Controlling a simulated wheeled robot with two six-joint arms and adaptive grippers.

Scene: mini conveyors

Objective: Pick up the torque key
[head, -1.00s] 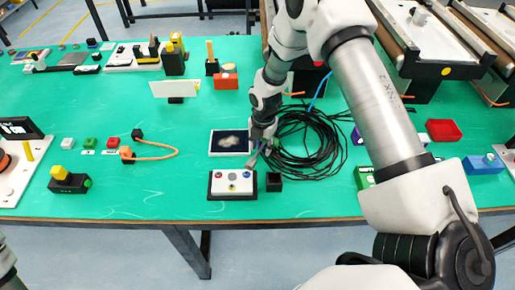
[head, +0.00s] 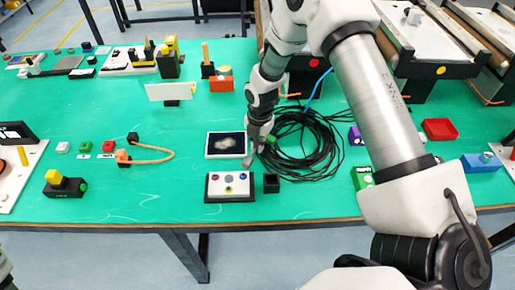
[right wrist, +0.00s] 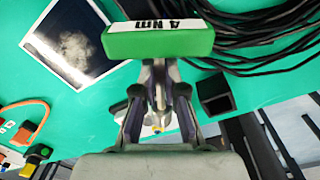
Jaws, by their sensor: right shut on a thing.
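The torque key (right wrist: 160,42) is a green block with a white label reading "4 Nm", upside down in the right wrist view. It is at the fingertips of my right gripper (right wrist: 157,85), whose fingers close together just below the block. In the head view my right gripper (head: 250,158) points down beside the black cable coil, just above the white button panel. My left gripper is not in view.
A black cable coil (head: 308,143) lies to the right of the gripper. A dark picture tile (head: 226,145), the button panel (head: 215,190) and an open black box (head: 271,184) are close by.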

